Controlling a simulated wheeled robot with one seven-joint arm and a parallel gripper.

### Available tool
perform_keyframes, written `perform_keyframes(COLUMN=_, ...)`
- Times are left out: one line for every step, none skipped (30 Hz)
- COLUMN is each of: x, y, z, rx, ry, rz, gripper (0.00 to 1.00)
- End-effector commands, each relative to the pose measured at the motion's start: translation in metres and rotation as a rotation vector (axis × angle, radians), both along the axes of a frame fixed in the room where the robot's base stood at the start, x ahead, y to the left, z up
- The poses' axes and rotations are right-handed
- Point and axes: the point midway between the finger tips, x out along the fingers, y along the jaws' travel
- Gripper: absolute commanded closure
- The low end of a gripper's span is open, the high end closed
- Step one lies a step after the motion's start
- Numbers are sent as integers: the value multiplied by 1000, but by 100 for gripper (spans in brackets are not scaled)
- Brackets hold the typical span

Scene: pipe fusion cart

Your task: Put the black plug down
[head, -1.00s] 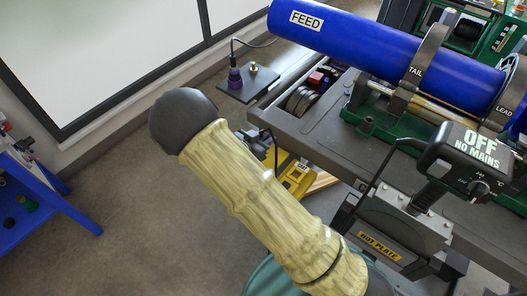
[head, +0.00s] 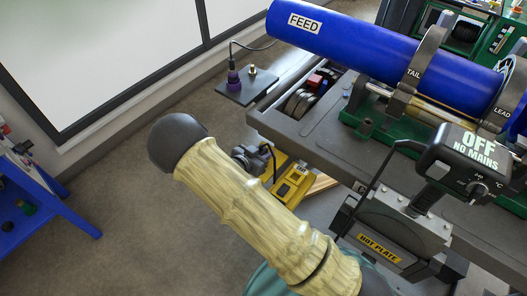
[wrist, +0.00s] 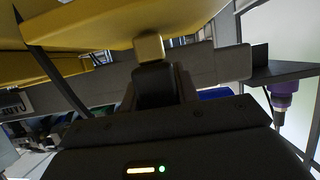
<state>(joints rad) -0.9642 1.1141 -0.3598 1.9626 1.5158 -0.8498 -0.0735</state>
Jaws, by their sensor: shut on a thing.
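In the wrist view, my gripper (wrist: 157,98) is shut on the black plug (wrist: 153,82), a small dark body with a brass-coloured block (wrist: 149,47) at its far end. The plug is held close to a large yellow surface (wrist: 110,25); I cannot tell whether they touch. In the head view, I cannot make out the plug, and my arm crosses the middle of the picture. A dark part (head: 250,158) with a thin black loop shows behind my arm, beside a yellow unit (head: 292,184); I cannot tell what it is.
The blue FEED pipe (head: 370,45) lies in clamps on the cart. The hot plate (head: 385,240) stands front right. A blue bench (head: 45,200) is at left.

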Motion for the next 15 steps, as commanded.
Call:
perform_keyframes(x=0, y=-1, z=0, rx=0, ry=0, rz=-1, gripper=93)
perform_keyframes(x=0, y=-1, z=0, rx=0, ry=0, rz=-1, gripper=93)
perform_keyframes(x=0, y=-1, z=0, rx=0, ry=0, rz=-1, gripper=93)
perform_keyframes(x=0, y=-1, z=-1, rx=-1, ry=0, rz=-2, gripper=93)
perform_keyframes(x=0, y=-1, z=-2, rx=-1, ry=0, rz=-2, gripper=93)
perform_keyframes(x=0, y=-1, z=-3, rx=0, ry=0, rz=-1, gripper=93)
perform_keyframes(x=0, y=-1, z=-4, rx=0, ry=0, rz=-1, gripper=93)
perform_keyframes(x=0, y=-1, z=-4, rx=0, ry=0, rz=-1, gripper=66)
perform_keyframes(x=0, y=-1, z=-3, rx=0, ry=0, rz=-1, gripper=58)
perform_keyframes(x=0, y=-1, z=-3, rx=0, ry=0, rz=-1, gripper=52)
perform_keyframes(x=0, y=-1, z=-3, rx=0, ry=0, rz=-1, gripper=48)
perform_keyframes(x=0, y=-1, z=-3, rx=0, ry=0, rz=-1, gripper=48)
perform_keyframes(x=0, y=-1, z=-3, rx=0, ry=0, rz=-1, gripper=48)
perform_keyframes(x=0, y=-1, z=-3, rx=0, ry=0, rz=-1, gripper=48)
perform_keyframes(x=0, y=-1, z=-3, rx=0, ry=0, rz=-1, gripper=48)
